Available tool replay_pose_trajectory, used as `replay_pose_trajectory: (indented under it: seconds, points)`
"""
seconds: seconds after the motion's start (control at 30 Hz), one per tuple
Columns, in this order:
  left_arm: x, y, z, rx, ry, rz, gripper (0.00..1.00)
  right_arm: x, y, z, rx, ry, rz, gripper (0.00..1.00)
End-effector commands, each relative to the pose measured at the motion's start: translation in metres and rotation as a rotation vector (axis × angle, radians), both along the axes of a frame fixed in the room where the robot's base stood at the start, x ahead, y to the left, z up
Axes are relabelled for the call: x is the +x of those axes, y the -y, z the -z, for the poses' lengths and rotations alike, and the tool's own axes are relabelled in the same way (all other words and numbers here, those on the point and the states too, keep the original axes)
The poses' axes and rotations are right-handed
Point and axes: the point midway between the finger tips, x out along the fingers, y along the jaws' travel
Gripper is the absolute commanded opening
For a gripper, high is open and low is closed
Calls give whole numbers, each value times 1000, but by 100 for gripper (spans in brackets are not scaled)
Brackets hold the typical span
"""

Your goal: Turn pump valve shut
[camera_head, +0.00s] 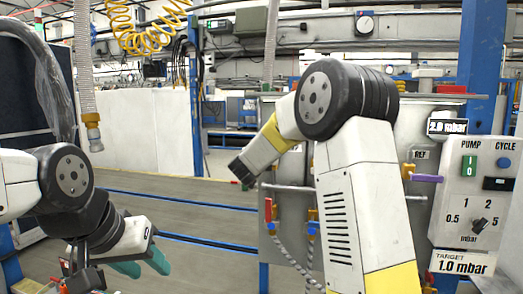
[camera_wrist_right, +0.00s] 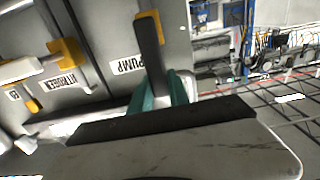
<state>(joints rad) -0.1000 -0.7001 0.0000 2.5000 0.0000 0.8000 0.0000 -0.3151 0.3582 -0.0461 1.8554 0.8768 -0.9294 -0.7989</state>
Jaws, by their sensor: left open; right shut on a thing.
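In the right wrist view the pump valve's dark handle (camera_wrist_right: 151,55), with yellow at its upper end, rises beside a panel label reading PUMP (camera_wrist_right: 128,63). The teal fingers of my right gripper (camera_wrist_right: 162,93) are shut on the lower part of this handle, one on each side. In the head view my right arm fills the middle, and I cannot make out its fingers or the pump valve there. My left gripper (camera_head: 141,266), with teal fingers, is open and empty at the lower left, well away from the valve panel.
A control box (camera_head: 475,190) at the right has PUMP and CYCLE controls and a dial. A display (camera_head: 447,127) reads 2.0 mbar; a target sign (camera_head: 463,264) reads 1.0 mbar. Red (camera_head: 268,211), blue (camera_head: 312,230) and purple (camera_head: 427,178) handles stand close to my right arm.

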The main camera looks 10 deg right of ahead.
Motion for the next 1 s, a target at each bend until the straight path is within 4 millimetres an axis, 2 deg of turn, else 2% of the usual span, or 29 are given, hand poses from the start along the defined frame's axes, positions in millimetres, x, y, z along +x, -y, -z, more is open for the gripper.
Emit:
replay_pose_trajectory:
  seconds: [0.77,1.0]
  points:
    - [0,0,0,0,0,0,42,0,-1,1,2,0,-1,0]
    - [0,0,0,0,0,0,42,-2,4,1,55,21,0,0]
